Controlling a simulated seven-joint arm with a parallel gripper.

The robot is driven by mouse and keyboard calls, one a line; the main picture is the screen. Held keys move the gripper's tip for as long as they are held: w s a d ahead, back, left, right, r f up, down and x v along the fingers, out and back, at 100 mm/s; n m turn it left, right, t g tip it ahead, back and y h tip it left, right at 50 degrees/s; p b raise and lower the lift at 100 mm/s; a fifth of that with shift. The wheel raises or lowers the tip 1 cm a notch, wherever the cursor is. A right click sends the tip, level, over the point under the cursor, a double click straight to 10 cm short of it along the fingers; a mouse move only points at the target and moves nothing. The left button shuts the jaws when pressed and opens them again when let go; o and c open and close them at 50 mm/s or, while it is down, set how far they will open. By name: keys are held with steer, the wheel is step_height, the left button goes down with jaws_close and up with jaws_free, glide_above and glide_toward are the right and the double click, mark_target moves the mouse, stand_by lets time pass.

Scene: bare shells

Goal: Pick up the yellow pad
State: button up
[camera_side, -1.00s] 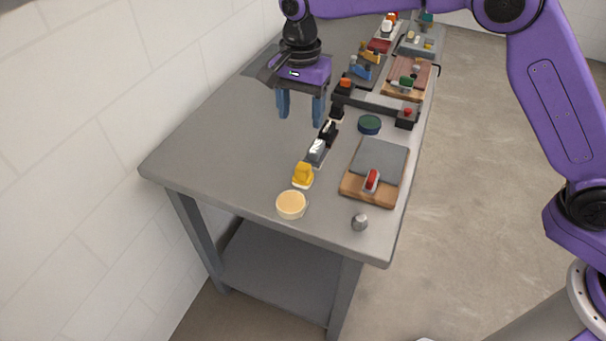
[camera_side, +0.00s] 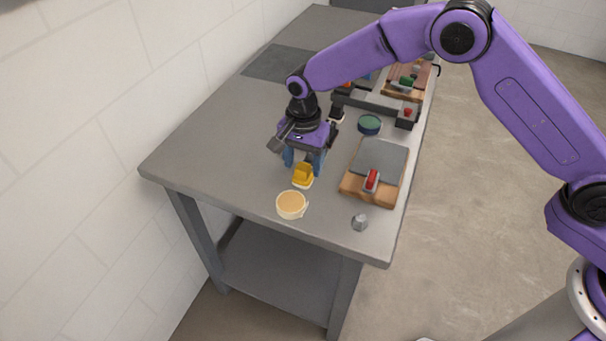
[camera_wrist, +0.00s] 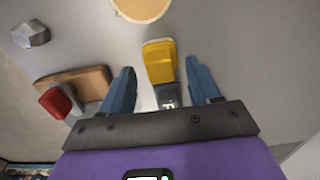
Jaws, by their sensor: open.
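The yellow pad (camera_side: 303,173) is a small block near the front of the grey table, with a paler base edge. In the wrist view the yellow pad (camera_wrist: 159,60) lies just beyond my fingertips, roughly between their lines. My gripper (camera_side: 304,165) is open with blue fingers, low over the table just behind the pad. In the wrist view my gripper (camera_wrist: 160,78) has its fingers apart, with a grey block (camera_wrist: 167,95) between them, right behind the pad. Whether the fingers touch anything cannot be told.
A round cream-topped dish (camera_side: 291,205) stands just in front of the pad. To the right are a wooden board with a grey plate and red switch (camera_side: 371,180), a grey knob (camera_side: 360,222) and a green round tin (camera_side: 369,124). The table's left side (camera_side: 215,140) is clear.

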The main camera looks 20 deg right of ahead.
step_height(320, 180, down, 2)
steer(key=c, duration=1)
steer(key=shift+r, duration=0.1)
steer(key=shift+c, duration=0.7)
